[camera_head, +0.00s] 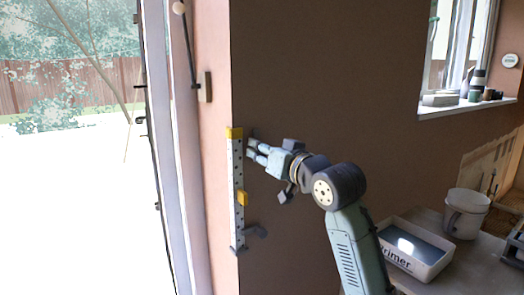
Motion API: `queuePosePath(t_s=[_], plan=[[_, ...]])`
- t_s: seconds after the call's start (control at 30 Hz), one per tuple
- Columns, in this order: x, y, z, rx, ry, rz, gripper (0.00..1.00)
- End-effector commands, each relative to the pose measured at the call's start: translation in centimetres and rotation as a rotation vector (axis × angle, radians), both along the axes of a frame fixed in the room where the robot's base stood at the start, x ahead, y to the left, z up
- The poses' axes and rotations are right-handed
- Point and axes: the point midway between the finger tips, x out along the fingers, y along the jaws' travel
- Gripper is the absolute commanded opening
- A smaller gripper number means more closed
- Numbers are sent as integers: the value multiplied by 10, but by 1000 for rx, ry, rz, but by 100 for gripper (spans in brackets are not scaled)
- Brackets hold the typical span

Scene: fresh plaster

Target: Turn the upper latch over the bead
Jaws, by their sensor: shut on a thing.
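A pale perforated strip (238,185) stands upright along the wall's outer corner, with a yellow cap (234,132) at its top and a yellow block (243,198) lower down. The dark upper latch (251,136) shows only as a small piece at my fingertips, just right of the strip's top; the fingers hide the rest. My gripper (253,149) reaches in from the right and is shut on this latch. I cannot tell the bead apart from the strip.
A glazed door frame (184,150) is left of the corner, with a rod and small block (204,87) on the reveal. At lower right a bench holds a white tray marked "rimer" (415,250) and a bucket (466,212). Jars stand on the window sill (450,107). The wall between is bare.

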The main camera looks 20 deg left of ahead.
Motion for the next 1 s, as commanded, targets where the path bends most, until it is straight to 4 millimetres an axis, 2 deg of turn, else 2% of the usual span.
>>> queuePosePath(t_s=[0.37, 1.0], plan=[[1, -2, 1, -37, -53, -5, 0], [1, -2, 2, -212, -279, -5, 0]])
